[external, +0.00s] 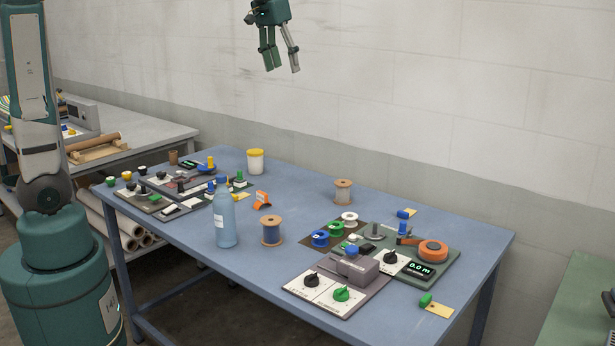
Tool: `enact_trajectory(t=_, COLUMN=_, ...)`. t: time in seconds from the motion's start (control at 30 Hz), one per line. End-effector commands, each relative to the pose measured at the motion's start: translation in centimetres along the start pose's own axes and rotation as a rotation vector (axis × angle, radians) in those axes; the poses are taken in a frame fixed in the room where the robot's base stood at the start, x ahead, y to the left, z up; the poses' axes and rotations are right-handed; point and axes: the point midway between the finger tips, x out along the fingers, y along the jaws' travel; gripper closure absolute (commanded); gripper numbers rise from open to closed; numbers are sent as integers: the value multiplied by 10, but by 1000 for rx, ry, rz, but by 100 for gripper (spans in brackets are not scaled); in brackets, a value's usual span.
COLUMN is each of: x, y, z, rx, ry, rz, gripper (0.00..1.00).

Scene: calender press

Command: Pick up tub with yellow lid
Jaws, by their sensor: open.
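The tub with the yellow lid (256,163) stands upright on the blue table near its back edge, left of the middle. It is a white tub with a yellow lid on top. My gripper (282,70) hangs high above the table at the top of the view, fingers pointing down and apart. It is open and empty, well above the tub and a little to its right in the picture.
A blue bottle (225,218) stands in front of the tub, with a wire spool (272,231) beside it. Another spool (343,192) is to the right. Control panels (337,288) with knobs lie at the front right, and more at the left. Table space right of the tub is clear.

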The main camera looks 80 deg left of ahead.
Motion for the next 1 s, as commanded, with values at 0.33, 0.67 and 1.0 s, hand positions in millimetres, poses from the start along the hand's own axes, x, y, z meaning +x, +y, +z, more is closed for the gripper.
enact_trajectory(t=0.33, x=29, y=-84, z=-59, rx=-112, ry=-61, rz=-27, gripper=42)
enact_trajectory(t=0.67, x=61, y=-173, z=-100, rx=-217, ry=-119, rz=-47, gripper=42)
enact_trajectory(t=1.0, x=100, y=-274, z=-126, rx=-326, ry=-179, rz=-61, gripper=42)
